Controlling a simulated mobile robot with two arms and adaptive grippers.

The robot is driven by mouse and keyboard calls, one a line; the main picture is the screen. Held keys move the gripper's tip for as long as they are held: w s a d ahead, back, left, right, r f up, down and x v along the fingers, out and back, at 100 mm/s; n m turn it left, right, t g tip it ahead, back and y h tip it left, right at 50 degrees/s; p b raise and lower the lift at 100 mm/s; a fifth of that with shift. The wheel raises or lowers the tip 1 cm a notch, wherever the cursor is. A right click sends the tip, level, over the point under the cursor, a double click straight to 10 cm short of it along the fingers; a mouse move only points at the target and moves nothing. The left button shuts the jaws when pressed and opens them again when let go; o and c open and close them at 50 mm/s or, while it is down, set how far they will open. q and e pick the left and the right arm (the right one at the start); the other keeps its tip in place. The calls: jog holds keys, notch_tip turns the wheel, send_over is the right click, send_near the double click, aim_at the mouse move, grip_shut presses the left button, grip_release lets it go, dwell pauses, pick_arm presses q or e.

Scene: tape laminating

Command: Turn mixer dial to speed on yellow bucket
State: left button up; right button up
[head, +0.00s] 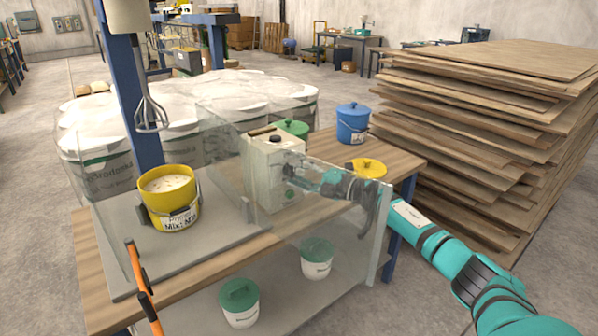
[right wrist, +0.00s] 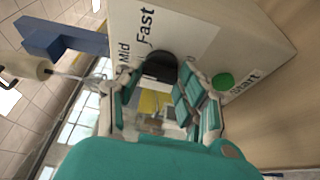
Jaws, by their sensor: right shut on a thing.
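The yellow bucket (head: 170,203) stands on the grey base plate below the mixer whisk (head: 151,112). It holds a pale mix, and its label seems to read "Mix: Mid". The pale control box (head: 272,172) stands on the table. In the right wrist view, the black dial (right wrist: 160,68) sits on the box face beside the words "Mid" and "Fast"; which one it points at is unclear. My right gripper (head: 304,180) is at the box, seen through the clear panel. Its fingers (right wrist: 152,88) are shut on the dial. My left gripper is out of view.
A green Start button (right wrist: 223,81) is close beside the right finger. A clear guard panel (head: 345,235) with an orange handle (head: 142,280) stands at the table's front. A blue bucket (head: 353,122) and a yellow lid (head: 369,168) are behind my right arm. Stacked boards (head: 490,100) stand right.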

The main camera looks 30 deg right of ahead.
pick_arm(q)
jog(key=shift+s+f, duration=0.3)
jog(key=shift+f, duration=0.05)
pick_arm(e)
jog(key=shift+f, duration=0.1)
jog(key=o, duration=1.2)
jog(key=shift+c, duration=0.2)
jog(key=v, duration=1.2)
